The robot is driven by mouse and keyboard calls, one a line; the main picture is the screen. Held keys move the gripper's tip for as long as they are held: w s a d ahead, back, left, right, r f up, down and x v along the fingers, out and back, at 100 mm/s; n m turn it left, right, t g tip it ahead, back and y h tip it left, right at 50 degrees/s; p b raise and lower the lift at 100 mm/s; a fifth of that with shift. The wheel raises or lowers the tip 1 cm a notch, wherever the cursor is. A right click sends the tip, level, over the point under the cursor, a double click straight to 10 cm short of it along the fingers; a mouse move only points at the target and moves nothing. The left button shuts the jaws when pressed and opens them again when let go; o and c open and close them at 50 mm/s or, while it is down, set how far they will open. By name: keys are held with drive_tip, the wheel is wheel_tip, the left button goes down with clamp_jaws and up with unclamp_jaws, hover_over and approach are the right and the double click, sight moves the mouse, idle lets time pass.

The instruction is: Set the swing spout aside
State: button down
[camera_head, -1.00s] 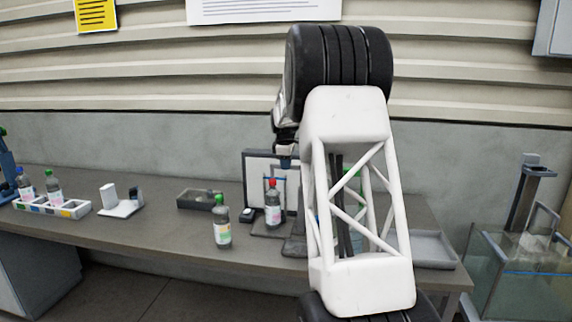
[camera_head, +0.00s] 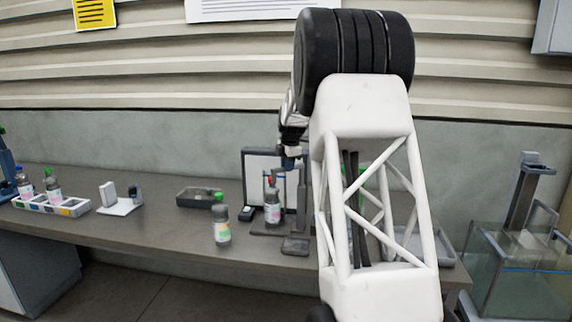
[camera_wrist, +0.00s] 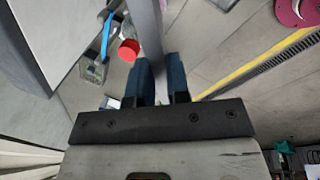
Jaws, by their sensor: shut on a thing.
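A grey bar (camera_wrist: 147,30), which I take to be the swing spout, runs down the wrist view into the space between my blue fingers. My gripper (camera_wrist: 158,75) is shut on it. In the head view my gripper (camera_head: 290,163) points down above the bench, at the top of a dark upright post (camera_head: 301,200) on a small dark base (camera_head: 295,245). The spout cannot be told apart from the post there. A red-capped bottle (camera_head: 272,212) stands just left of the post.
A framed white panel (camera_head: 256,165) stands behind the red-capped bottle. Bare bench (camera_head: 150,228) lies between.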

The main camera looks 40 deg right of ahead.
drive_tip(key=shift+s+d+n+y, duration=0.3)
drive_tip(key=shift+s+n, duration=0.5)
drive_tip(key=shift+n, duration=0.75)
drive_tip(key=shift+s+d+n+y, duration=0.3)
drive_tip(key=shift+s+n, duration=0.5)
drive_tip(key=shift+n, duration=0.7)
drive_tip(key=shift+s+d+n+y, duration=0.25)
drive_tip(key=shift+s+n, duration=0.55)
drive_tip(key=shift+n, duration=0.75)
drive_tip(key=c, duration=1.1)
unclamp_jaws()
drive_tip(key=shift+r, duration=0.15)
drive_tip(key=v, duration=0.7)
drive_tip(key=shift+r, duration=0.3)
drive_tip(key=shift+a, duration=0.1)
